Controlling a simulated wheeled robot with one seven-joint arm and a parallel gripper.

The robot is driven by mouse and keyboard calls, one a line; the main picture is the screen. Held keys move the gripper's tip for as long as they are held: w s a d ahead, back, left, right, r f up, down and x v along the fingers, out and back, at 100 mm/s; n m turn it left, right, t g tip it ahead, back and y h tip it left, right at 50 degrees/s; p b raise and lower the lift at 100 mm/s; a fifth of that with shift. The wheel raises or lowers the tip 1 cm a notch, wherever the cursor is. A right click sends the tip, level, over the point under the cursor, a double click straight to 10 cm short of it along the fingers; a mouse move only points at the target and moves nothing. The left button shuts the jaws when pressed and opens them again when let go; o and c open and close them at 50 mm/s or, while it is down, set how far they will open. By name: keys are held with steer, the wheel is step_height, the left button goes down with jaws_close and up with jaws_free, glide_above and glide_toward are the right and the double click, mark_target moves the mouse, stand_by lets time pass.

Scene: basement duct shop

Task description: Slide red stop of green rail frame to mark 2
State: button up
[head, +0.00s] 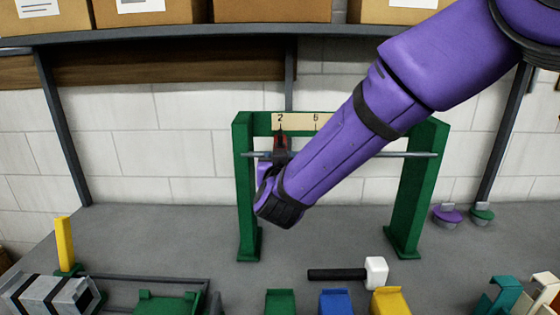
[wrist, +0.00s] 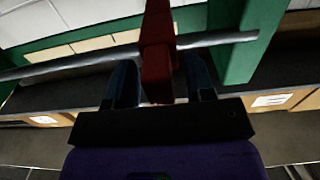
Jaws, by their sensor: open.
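The green rail frame (head: 420,190) stands on the bench in the head view, with a grey rod (head: 350,154) across its two posts. A pale scale (head: 298,122) on its top bar shows 2 and 6; my arm covers what lies further right. The red stop (head: 281,145) is on the rod, its top just below the 2 mark. In the wrist view the red stop (wrist: 157,60) stands between the two dark fingers of my gripper (wrist: 160,82). The fingers are open, with a visible gap on the right side; contact on the left cannot be told.
A black-handled hammer (head: 375,271) with a white head lies in front of the frame. Green, blue and yellow blocks (head: 338,302) line the front edge. A yellow upright (head: 64,243) stands at left. Purple and green knobs (head: 447,214) sit at right. Boxes (head: 270,10) fill the shelf above.

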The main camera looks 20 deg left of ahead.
steer(key=v, duration=1)
steer(key=shift+s, duration=0.4)
steer(key=shift+d, duration=0.1)
steer(key=w+d+r+g, duration=0.1)
steer(key=d+r+g, duration=0.3)
steer(key=d, duration=0.6)
steer(key=w+d+r+g, duration=0.1)
steer(key=w+d+r, duration=0.1)
steer(key=d+r, duration=0.55)
steer(key=s+d+f+m+g+h, duration=0.1)
steer(key=s+d+g+h, duration=0.1)
steer(key=s+d, duration=0.8)
steer(key=s+d+f+m+g+h, duration=0.2)
steer(key=s+d+g, duration=0.3)
steer(key=s+d, duration=0.6)
steer(key=d+h, duration=0.1)
steer(key=d, duration=0.6)
steer(key=shift+s+f, duration=0.25)
steer(key=shift+s, duration=0.1)
